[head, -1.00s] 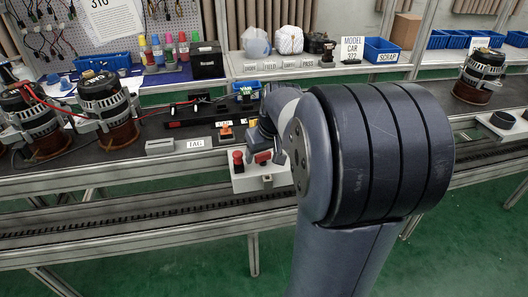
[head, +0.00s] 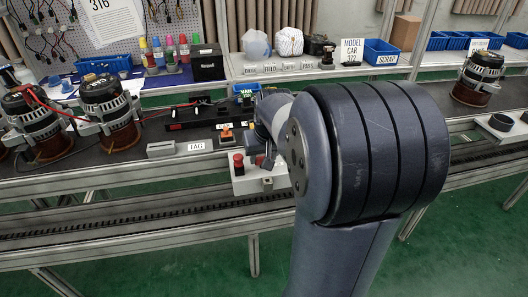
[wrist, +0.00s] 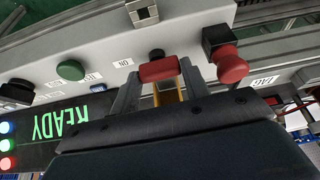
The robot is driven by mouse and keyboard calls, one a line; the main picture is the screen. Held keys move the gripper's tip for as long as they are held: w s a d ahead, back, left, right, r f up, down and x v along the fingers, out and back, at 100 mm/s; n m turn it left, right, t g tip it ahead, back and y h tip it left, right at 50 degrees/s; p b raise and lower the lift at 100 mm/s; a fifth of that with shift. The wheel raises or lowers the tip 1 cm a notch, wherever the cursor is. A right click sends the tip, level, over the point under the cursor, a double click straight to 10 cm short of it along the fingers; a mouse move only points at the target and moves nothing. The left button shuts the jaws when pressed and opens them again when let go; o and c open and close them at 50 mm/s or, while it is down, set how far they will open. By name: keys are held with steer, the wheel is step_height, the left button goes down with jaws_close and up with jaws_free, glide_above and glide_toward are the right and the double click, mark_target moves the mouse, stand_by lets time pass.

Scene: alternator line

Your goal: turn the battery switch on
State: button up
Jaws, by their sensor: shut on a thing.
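The battery switch has a red handle (wrist: 158,69), seen in the wrist view on a pale grey panel (wrist: 190,22), with an ON label (wrist: 123,62) just left of it. My gripper (wrist: 160,78) is shut on this handle, one finger at each side. In the head view my gripper (head: 266,150) is at the control box (head: 250,184) on the bench's front edge, and my wrist hides much of it. Only a small red part of the switch (head: 259,160) shows there.
A red mushroom button (wrist: 232,67) stands close right of the switch in the wrist view. A green button (wrist: 70,70) and a lit READY display (wrist: 70,122) are to the left. Alternators (head: 108,108) stand on the bench's left in the head view.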

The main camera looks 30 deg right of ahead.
steer(key=shift+m, duration=0.4)
steer(key=o, duration=1)
steer(key=p+v, duration=0.2)
steer(key=v, duration=0.9)
steer(key=shift+a, duration=0.15)
steer(key=shift+f, duration=0.15)
steer(key=b+x, duration=0.2)
steer(key=x, duration=0.9)
steer(key=shift+f, duration=0.15)
steer(key=shift+d+r+n+b, duration=0.2)
steer(key=shift+r+n+b, duration=0.1)
steer(key=shift+n, duration=0.4)
